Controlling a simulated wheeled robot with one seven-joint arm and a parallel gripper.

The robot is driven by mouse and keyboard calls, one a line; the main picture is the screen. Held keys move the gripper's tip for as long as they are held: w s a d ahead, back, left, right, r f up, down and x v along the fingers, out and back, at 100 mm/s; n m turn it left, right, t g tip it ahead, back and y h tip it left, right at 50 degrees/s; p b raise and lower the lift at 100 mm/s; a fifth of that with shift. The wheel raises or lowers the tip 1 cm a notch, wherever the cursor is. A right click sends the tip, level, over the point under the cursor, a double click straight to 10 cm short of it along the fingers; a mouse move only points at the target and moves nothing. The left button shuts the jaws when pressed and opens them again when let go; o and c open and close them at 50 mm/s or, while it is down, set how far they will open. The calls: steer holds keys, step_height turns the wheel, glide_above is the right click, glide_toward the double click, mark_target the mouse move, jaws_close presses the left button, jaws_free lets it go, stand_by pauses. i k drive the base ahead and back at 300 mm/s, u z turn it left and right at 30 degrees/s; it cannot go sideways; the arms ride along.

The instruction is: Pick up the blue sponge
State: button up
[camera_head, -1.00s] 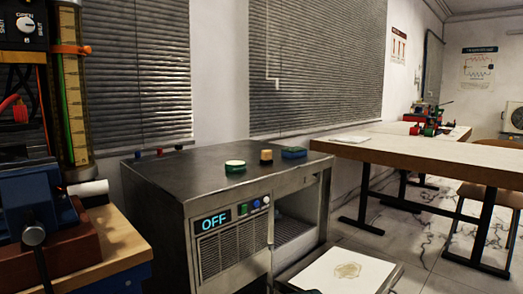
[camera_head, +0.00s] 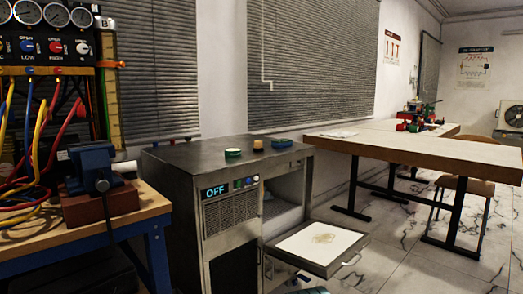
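A small blue block (camera_head: 281,143), which looks like the blue sponge, lies on top of the dark metal cabinet (camera_head: 190,153), near its right end. A tan block (camera_head: 257,145) lies just to its left. A round green item with a pale top (camera_head: 233,154) lies further left and nearer the front edge. The blue block is small here, so its details do not show. My gripper is not recognisable in this view.
An open drawer (camera_head: 347,262) with a white sheet juts from the cabinet's lower right. A workbench (camera_head: 150,205) with a vise (camera_head: 92,170), gauges and hoses stands left. Tiled floor is bare at front right.

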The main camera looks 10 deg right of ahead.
mark_target(280, 143)
steer(key=u, duration=0.2)
steer(key=k, duration=0.3)
steer(key=z, duration=1.5)
steer(key=i, duration=1.7)
steer(key=u, duration=0.35)
